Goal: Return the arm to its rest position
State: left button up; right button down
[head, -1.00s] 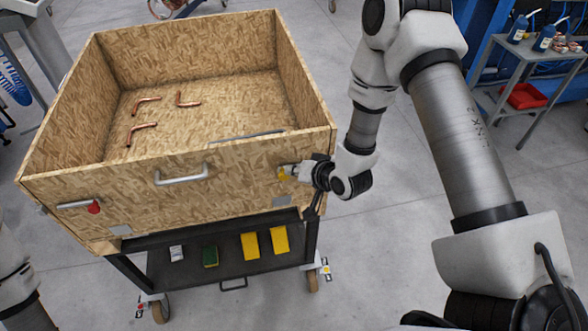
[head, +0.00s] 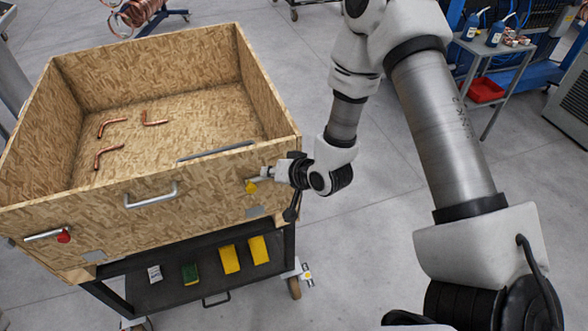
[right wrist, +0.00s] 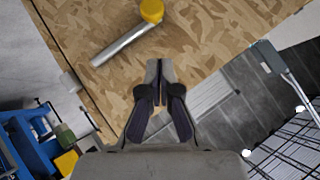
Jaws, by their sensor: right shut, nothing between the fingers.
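My right gripper (head: 272,174) is at the right end of the wooden crate's front wall, beside a metal bar with a yellow knob (head: 251,187). In the right wrist view the gripper (right wrist: 159,66) is shut and empty, its fingertips together. The yellow knob (right wrist: 151,10) and its metal bar (right wrist: 127,41) lie beyond and left of the fingertips, apart from them in the picture. My right arm reaches in from the right side of the head view. My left gripper is not in view.
The crate (head: 90,204) rests on a dark cart (head: 180,288) and holds copper tubes (head: 108,153). Its front has a central handle (head: 152,196) and a red knob (head: 64,236). A side table with a red bin (head: 486,90) stands at upper right. Floor right of the cart is clear.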

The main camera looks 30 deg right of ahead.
jog(key=d+v, duration=0.1)
jog(key=v, duration=0.6)
pick_arm(q)
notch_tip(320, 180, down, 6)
jog(key=b, duration=0.5)
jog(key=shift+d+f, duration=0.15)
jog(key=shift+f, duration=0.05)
pick_arm(e)
jog(key=s+a+f+n+g+h, duration=0.1)
jog(key=s+f+g, duration=0.4)
jog(key=s+f, duration=0.6)
jog(key=s+a+f+n+g+h, duration=0.1)
jog(key=s+f+n+g, duration=0.3)
jog(key=s+f, duration=0.8)
notch_tip(320, 180, down, 6)
jog(key=shift+a+r+g+h, duration=0.25)
jog(key=shift+a+g+h, duration=0.15)
jog(key=shift+a+g, duration=0.4)
